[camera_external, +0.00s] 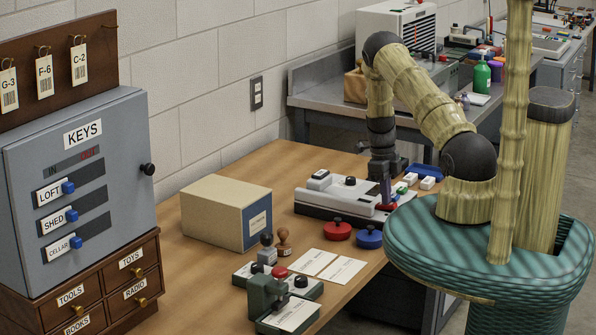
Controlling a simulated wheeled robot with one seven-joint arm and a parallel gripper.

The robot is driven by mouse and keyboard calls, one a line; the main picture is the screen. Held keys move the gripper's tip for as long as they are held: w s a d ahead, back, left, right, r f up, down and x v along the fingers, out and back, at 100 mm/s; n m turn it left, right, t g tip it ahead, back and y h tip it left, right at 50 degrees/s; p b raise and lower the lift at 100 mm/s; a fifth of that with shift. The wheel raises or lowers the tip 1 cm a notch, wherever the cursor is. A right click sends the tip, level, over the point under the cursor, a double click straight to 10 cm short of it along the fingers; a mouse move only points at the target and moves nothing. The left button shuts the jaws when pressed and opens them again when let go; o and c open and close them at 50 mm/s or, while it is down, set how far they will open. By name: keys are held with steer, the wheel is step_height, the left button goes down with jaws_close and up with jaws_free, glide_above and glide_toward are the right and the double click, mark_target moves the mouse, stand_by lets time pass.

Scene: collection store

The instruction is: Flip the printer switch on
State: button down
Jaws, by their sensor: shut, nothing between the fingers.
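A low machine with a white top and a dark base (335,202) lies on the wooden table; it may be the printer, but no label on it can be read. A black knob and a small pale block sit on its top. My gripper (385,203) points down at the machine's right end and is shut. A small red part (388,207) shows right by the fingertips; I cannot tell whether it is the switch or whether the fingers touch it. My arm and gripper hide part of that end.
A red round pad (337,231) and a blue one (369,238) lie in front of the machine. A cardboard box (212,213), stamps (284,242) and white cards (342,271) are to the left and front. A grey key cabinet (110,190) stands at far left.

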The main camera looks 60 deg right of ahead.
step_height(320, 180, up, 14)
steer(key=w, duration=0.2)
steer(key=shift+w+f, duration=0.15)
steer(key=shift+w, duration=0.2)
steer(key=shift+b, duration=0.35)
steer(key=shift+s+d+g+b, duration=0.1)
steer(key=shift+s+g+b, duration=0.45)
steer(key=shift+b, duration=0.95)
steer(key=shift+s, duration=0.15)
steer(key=p, duration=0.3)
glide_toward(380, 203)
steer(key=s+f, duration=0.5)
steer(key=f, duration=0.1)
steer(key=shift+s, duration=0.25)
